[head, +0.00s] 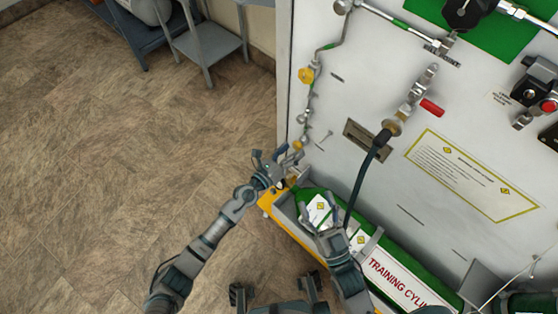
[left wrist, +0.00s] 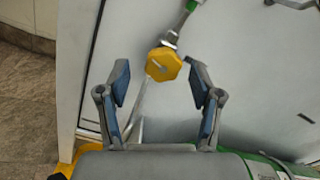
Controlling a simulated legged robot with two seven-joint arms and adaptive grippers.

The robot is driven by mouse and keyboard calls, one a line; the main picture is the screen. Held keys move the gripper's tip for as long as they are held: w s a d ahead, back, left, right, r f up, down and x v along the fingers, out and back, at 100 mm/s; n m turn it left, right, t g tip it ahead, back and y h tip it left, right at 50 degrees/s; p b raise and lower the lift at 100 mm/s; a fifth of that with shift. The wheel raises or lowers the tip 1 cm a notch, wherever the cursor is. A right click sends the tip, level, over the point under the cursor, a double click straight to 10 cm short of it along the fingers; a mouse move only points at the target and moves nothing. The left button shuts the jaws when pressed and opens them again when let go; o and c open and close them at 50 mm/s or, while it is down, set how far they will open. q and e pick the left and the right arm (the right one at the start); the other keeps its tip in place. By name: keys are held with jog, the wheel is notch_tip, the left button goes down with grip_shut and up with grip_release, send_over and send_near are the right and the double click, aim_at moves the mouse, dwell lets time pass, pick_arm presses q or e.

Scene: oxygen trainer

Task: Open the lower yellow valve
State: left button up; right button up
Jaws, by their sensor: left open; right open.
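The lower yellow valve (head: 297,145) is a small knob on the pipe along the panel's left edge, just above the green cylinder. In the left wrist view a yellow many-sided knob (left wrist: 165,63), which appears to be this valve, faces me between the finger lines. My left gripper (head: 272,157) is open and empty, close beside the valve at its lower left. Its spread fingers (left wrist: 160,85) flank the knob in the left wrist view, with no clear contact. My right gripper (head: 320,213) is open in front of the green cylinder, lower than the left one.
An upper yellow valve (head: 305,75) is higher on the same pipe. The green training cylinder (head: 390,250) lies in a yellow-ended cradle (head: 268,203) below the white panel (head: 350,95). A black hose (head: 358,185) hangs right of my grippers.

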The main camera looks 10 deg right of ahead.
pick_arm(q)
jog(key=v, duration=1)
jog(key=shift+f, duration=0.1)
jog(key=shift+a, duration=0.1)
